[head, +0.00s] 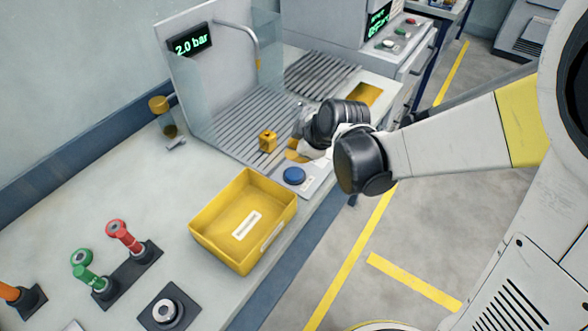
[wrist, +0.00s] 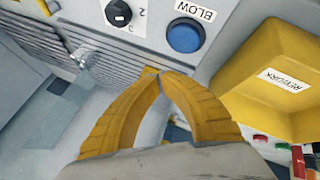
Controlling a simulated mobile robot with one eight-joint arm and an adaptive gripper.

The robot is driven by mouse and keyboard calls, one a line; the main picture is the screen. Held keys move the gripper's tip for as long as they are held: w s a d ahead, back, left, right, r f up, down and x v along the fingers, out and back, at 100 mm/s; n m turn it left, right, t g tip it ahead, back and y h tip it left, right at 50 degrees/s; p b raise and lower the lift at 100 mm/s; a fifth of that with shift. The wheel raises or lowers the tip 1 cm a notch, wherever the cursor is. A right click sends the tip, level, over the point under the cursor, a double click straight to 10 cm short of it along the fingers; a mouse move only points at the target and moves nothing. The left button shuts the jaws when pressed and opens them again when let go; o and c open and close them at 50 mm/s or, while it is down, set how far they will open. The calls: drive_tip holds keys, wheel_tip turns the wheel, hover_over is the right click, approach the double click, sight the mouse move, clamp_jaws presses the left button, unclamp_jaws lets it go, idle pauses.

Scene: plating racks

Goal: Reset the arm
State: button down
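My gripper shows in the head view (head: 294,153) in front of the blow-off station, above its front edge by the blue button (head: 294,175). In the wrist view, the two yellow fingers of my gripper (wrist: 160,74) bow outward and come together at their tips. Nothing shows held between them. The arm reaches in from the right, and its dark wrist joints hide part of the gripper in the head view.
A yellow bin (head: 207,226), labelled REWORK in the wrist view (wrist: 290,48), stands nearer. Red (head: 124,236) and green (head: 88,272) handled parts stand at lower left. A clear screen surrounds the plate.

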drive_tip(key=s+d+r+m+h, duration=0.2)
drive_tip(key=s+d+r+m, duration=0.3)
drive_tip(key=s+d+m, duration=0.2)
drive_tip(key=s+d+r+m+t+h, duration=0.1)
drive_tip(key=s+d+r+m+h, duration=0.1)
drive_tip(key=s+d+r+m, duration=0.3)
drive_tip(key=s+d+m, duration=0.3)
drive_tip(key=s, duration=0.4)
drive_tip(key=shift+d, duration=0.4)
